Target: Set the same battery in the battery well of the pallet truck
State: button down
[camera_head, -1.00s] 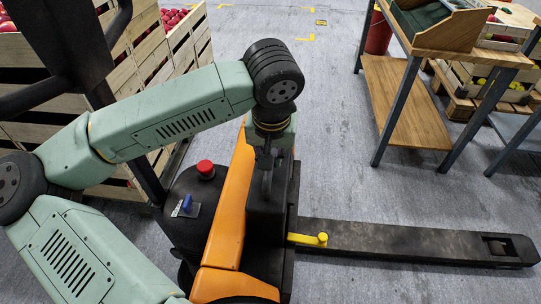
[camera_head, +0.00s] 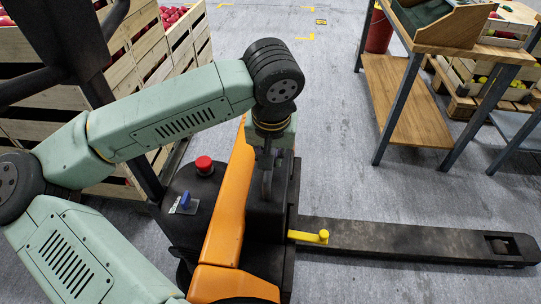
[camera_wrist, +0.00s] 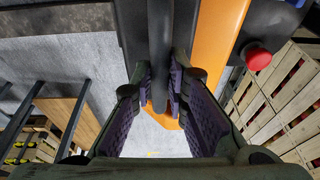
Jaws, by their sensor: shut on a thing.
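The battery (camera_head: 268,218) is a dark block with an upright handle, at the battery well of the pallet truck, beside its orange cover (camera_head: 229,205). My gripper (camera_head: 267,165) points down from above and is shut on the handle. In the wrist view my gripper's padded fingers (camera_wrist: 161,95) lie on both sides of the dark handle bar (camera_wrist: 159,45). The well's inside is hidden by the battery and my arm, so I cannot tell whether the battery rests on its floor.
A yellow lever (camera_head: 309,237) sticks out right of the battery, above the dark fork (camera_head: 410,240). A red button (camera_head: 204,165) and tiller stand left. Wooden apple crates (camera_head: 140,60) are behind left. A wooden workbench (camera_head: 410,105) stands at right. Grey floor between is clear.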

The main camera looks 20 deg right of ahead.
jog(key=shift+f+b, duration=0.4)
jog(key=shift+b, duration=0.1)
jog(key=shift+w+b, duration=0.1)
jog(key=shift+b, duration=0.6)
dwell(1.1)
notch_tip(320, 180, down, 7)
jog(key=b, duration=0.7)
dwell(3.0)
jog(key=c, duration=1.5)
grip_release()
jog(key=shift+f, duration=0.15)
jog(key=v, duration=1.2)
